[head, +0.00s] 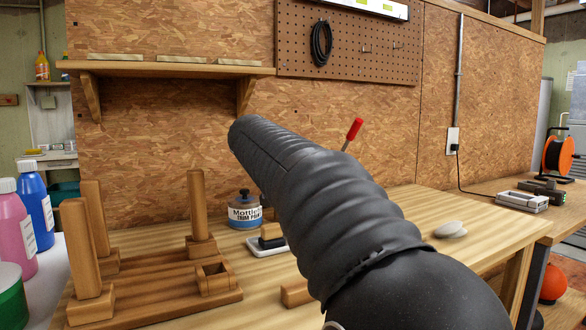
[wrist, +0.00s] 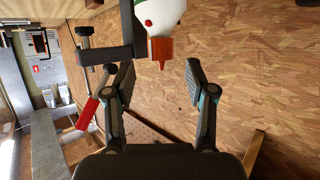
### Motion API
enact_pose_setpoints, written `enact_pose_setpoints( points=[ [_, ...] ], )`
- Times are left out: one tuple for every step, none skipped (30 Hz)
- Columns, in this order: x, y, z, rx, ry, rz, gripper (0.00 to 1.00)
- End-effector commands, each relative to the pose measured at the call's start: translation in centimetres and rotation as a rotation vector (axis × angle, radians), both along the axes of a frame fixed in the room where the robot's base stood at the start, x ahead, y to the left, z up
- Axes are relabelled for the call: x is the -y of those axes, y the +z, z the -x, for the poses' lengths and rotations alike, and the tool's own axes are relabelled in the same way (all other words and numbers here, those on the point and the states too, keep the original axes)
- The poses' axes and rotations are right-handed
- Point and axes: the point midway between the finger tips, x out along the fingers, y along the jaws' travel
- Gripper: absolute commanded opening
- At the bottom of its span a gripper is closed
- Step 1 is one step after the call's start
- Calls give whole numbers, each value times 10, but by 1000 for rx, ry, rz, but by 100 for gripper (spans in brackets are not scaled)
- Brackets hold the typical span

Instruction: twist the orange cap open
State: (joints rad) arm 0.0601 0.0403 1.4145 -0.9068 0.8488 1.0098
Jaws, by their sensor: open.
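The orange cap (wrist: 161,50) is a tapered nozzle on a white bottle (wrist: 163,14), whose body is cut off by the top edge of the wrist view. A dark metal clamp (wrist: 131,30) is beside the bottle and seems to touch it. My gripper (wrist: 160,68) is open and empty, with one finger to each side of the cap's narrow end in the picture. A gap shows between each finger and the cap; the depth between them is hard to tell. In the head view my arm hides the gripper, bottle and cap.
The clamp's red handle (wrist: 87,113) is close to my left finger; a red handle (head: 353,131) also shows in the head view. A wooden rack (head: 160,288), a labelled jar (head: 244,212) and grey stones (head: 451,230) are on the bench. The bench's right part is mostly clear.

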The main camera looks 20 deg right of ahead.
Motion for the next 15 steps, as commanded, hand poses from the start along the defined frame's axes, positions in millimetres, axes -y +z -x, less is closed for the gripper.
enact_pose_setpoints(
  points=[
    [6,-3,-6,-1,-2,0,55],
    [9,-5,-9,-3,-1,0,55],
    [12,-7,-14,-2,-1,0,55],
    [15,-8,-16,-1,0,0,55],
    [17,-10,-19,-1,0,0,55],
    [20,-12,-22,-1,0,0,55],
    [21,-13,-24,-1,0,0,55],
    [23,-14,-26,-1,1,0,55],
    [24,-15,-28,0,2,0,55],
    [25,-15,-29,0,2,0,55],
    [26,-16,-30,0,3,0,55],
    [27,-17,-31,0,3,0,55],
    [27,-17,-31,1,3,1,55],
    [27,-17,-31,1,3,1,55],
    [28,-17,-32,1,3,1,55]
  ],
)
